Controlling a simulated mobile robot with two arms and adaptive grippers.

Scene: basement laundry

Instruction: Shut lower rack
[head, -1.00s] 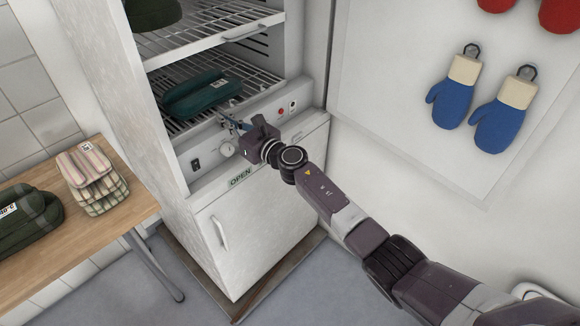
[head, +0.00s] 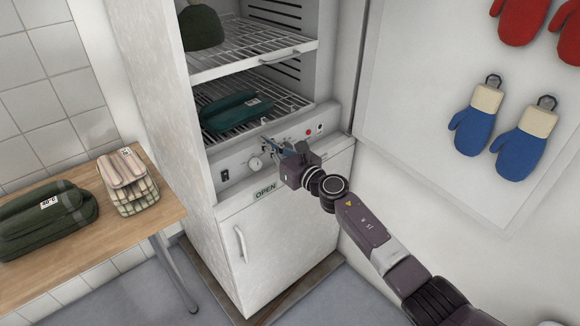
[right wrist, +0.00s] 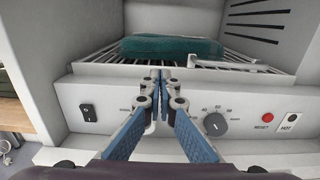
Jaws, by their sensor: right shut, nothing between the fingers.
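The lower rack (head: 288,99) is a wire shelf inside the white cabinet, just above the control panel, with a folded dark green cloth (head: 235,109) on it. In the right wrist view, the lower rack (right wrist: 105,66) has its front bar just beyond my fingertips, with a pale handle (right wrist: 228,64) to their right. My right gripper (head: 264,143) is at the panel's top edge, below the rack's front. In the wrist view its blue fingers (right wrist: 160,77) are together, with nothing between them. Contact with the rack is unclear. My left gripper is out of view.
An upper rack (head: 230,58) with a dark green item sits above. The control panel (head: 232,172) has a switch and knobs; the lower door (head: 285,230) is closed. A wooden table (head: 95,243) with folded cloths stands left. Mitts hang on the right wall.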

